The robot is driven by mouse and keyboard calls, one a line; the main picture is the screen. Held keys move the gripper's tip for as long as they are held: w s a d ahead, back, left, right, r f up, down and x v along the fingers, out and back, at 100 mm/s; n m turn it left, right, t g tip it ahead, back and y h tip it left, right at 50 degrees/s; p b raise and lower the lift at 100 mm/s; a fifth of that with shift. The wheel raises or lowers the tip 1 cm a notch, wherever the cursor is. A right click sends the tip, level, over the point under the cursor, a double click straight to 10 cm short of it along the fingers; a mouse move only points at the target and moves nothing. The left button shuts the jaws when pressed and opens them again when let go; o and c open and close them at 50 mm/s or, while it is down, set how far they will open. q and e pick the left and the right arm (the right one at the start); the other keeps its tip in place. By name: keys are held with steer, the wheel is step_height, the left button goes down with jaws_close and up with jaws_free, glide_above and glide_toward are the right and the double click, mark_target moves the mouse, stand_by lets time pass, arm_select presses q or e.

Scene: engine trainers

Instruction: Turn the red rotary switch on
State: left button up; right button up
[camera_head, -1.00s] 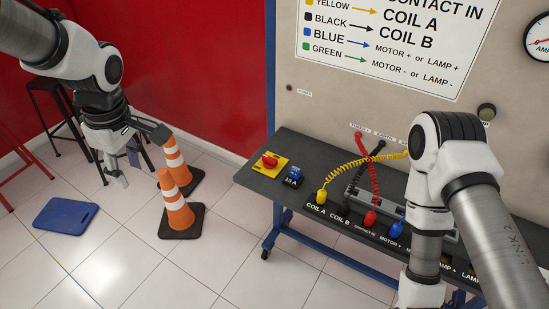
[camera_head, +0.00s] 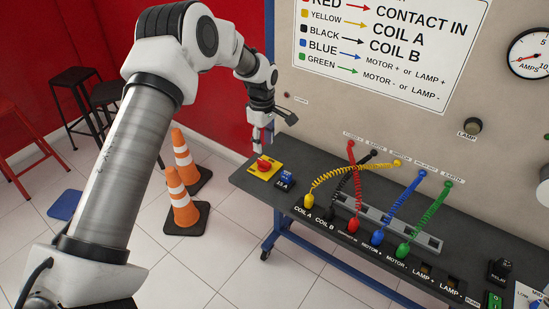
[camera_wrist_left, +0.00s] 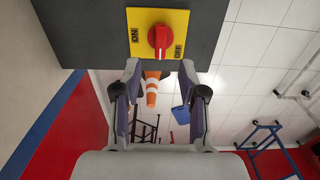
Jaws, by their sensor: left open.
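The red rotary switch (camera_head: 263,163) sits on a yellow plate (camera_head: 272,174) at the left end of the dark bench top. In the left wrist view, the red knob (camera_wrist_left: 161,38) stands on the yellow plate (camera_wrist_left: 141,18) between the words ON, at left, and OFF, at right. I cannot tell which position the knob points to. My left gripper (camera_head: 264,146) is just above and behind the switch, at the bench's left end. In the left wrist view, its open fingers (camera_wrist_left: 160,66) are spread below the knob, with nothing between them. My right gripper is out of view.
A blue 15 A breaker (camera_head: 286,178) stands right of the switch. Several coiled cables, including the red one (camera_head: 356,185), rise from the bench to the wall panel (camera_head: 320,110). Traffic cones (camera_head: 181,205) stand on the floor left of the bench.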

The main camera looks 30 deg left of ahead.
mark_target(264, 161)
arm_select(q)
step_height(264, 161, down, 6)
steer(key=shift+d+f+p, duration=0.15)
steer(key=shift+f+p, duration=0.1)
steer(key=shift+p, duration=0.7)
steer(key=shift+f, duration=0.4)
steer(key=shift+s+r, duration=0.1)
jaws_close()
